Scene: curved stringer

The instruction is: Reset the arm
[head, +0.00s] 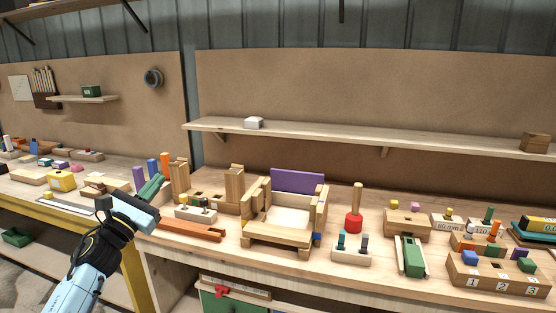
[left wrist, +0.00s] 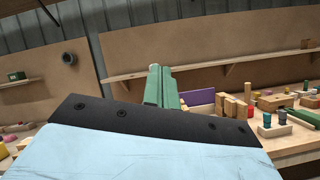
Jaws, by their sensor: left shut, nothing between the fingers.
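My left gripper (head: 152,188) is raised at the front left of the workbench in the head view, in front of the bench's left end. Its two green fingers are together with nothing between them. In the left wrist view the shut fingers (left wrist: 161,88) point up and forward toward the back wall. My right gripper is in neither view.
A wooden frame with a purple back panel (head: 297,181) stands mid-bench. An orange curved piece (head: 190,230) lies near the front edge. A red peg stand (head: 354,222), a numbered block (head: 500,279) and a green-topped block (head: 410,256) stand to the right. A shelf (head: 390,138) runs above.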

